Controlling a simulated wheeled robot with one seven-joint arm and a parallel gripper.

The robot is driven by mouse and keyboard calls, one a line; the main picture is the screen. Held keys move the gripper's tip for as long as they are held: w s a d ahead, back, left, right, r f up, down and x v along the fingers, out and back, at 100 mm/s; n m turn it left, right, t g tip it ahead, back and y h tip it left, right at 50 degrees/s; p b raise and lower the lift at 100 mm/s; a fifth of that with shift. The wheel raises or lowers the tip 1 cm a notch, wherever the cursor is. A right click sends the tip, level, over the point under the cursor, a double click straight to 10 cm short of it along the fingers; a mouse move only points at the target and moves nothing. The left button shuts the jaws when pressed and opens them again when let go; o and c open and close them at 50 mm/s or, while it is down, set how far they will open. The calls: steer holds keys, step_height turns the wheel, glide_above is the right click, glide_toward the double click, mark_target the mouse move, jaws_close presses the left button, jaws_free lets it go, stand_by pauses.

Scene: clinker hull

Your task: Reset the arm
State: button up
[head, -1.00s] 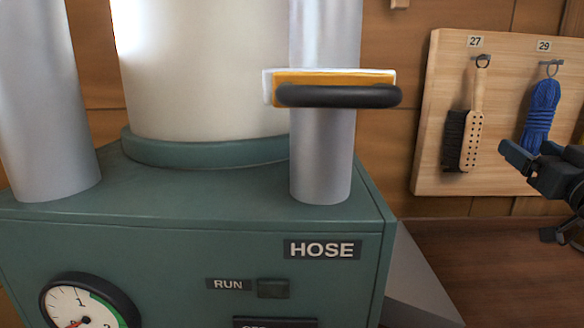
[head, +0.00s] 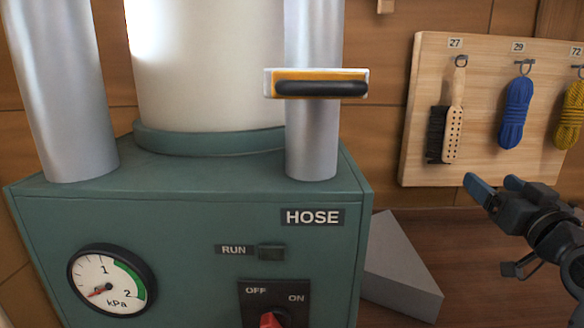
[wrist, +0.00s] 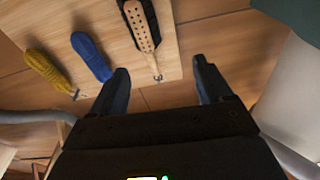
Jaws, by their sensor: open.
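My gripper (head: 497,188) is at the right of the head view, with blue-tipped dark fingers pointing up and left. It is open and empty. In the wrist view its two fingers (wrist: 163,88) stand wide apart with nothing between them. It is in front of the wooden pegboard and to the right of the green machine, touching neither as far as I can tell.
The green machine (head: 190,215) fills the left, with a gauge (head: 107,282), a red OFF/ON switch (head: 271,319) and a yellow-black handle (head: 318,84). A board (head: 482,70) holds a brush (head: 447,120), blue rope (head: 516,112) and yellow rope (head: 570,115). A grey wedge (head: 398,270) lies beside the machine.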

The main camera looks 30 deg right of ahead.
steer(key=s+a+f+n+g+y, duration=0.1)
steer(key=s+a+f+y, duration=0.15)
steer(key=a+f, duration=0.7)
steer(key=s+a+f+y, duration=0.1)
steer(key=s+a+f, duration=0.2)
steer(key=a+f, duration=0.65)
steer(key=s+a+n+y, duration=0.5)
steer(key=s+a+y, duration=0.1)
steer(key=s+a, duration=1)
steer(key=s, duration=0.2)
steer(key=shift+s+f+n+g, duration=0.3)
steer(key=shift+n+g, duration=0.1)
steer(key=shift+y, duration=0.25)
steer(key=shift+c, duration=0.3)
